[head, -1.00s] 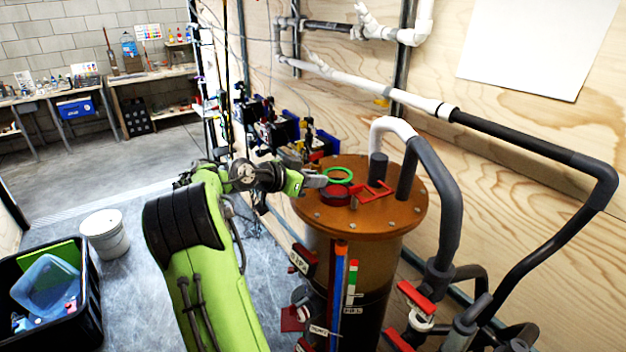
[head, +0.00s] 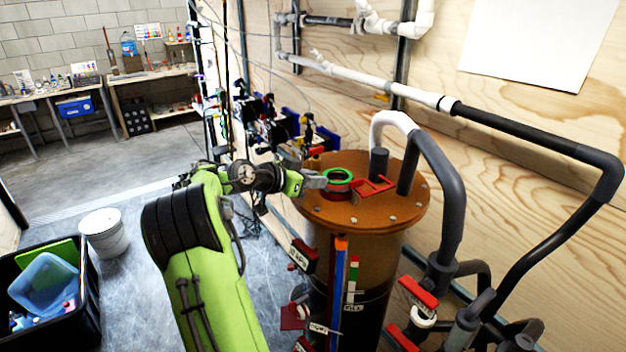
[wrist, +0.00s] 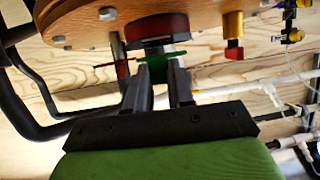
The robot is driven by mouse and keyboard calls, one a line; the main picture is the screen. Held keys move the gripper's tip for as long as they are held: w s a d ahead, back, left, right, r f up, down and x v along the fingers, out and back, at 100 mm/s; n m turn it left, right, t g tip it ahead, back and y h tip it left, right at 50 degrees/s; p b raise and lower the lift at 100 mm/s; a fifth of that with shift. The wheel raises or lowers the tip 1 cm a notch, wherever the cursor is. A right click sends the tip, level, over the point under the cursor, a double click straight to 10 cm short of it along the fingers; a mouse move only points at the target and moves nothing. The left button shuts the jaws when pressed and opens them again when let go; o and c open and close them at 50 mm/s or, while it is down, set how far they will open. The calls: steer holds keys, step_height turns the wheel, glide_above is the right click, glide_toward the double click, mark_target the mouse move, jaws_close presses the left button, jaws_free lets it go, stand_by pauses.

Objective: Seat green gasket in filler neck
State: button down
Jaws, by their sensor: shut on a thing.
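The green gasket (head: 338,174) is a thin ring held at the top of the red filler neck (head: 336,189) on the brown tank lid (head: 365,215). My gripper (head: 322,182) reaches in from the left and is shut on the gasket. In the wrist view the gasket (wrist: 168,54) shows nearly edge-on at the fingertips of my gripper (wrist: 160,72), close to the red neck (wrist: 156,28). A grey part shows between the red and the green. I cannot tell if the gasket touches the neck.
A red bracket (head: 372,188) stands right beside the neck. Upright grey pipe stubs (head: 379,164) rise behind it, and a thick grey hose (head: 440,185) arches at the right. A plywood wall is behind. A black bin (head: 75,320) and white bucket (head: 103,233) stand at the left.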

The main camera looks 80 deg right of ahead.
steer(key=shift+f+b, duration=1)
steer(key=shift+f, duration=0.1)
steer(key=c, duration=0.9)
jaws_free()
steer(key=shift+w+a+r, duration=0.1)
steer(key=v, duration=1.5)
steer(key=shift+w+a+p, duration=0.2)
steer(key=shift+p, duration=0.1)
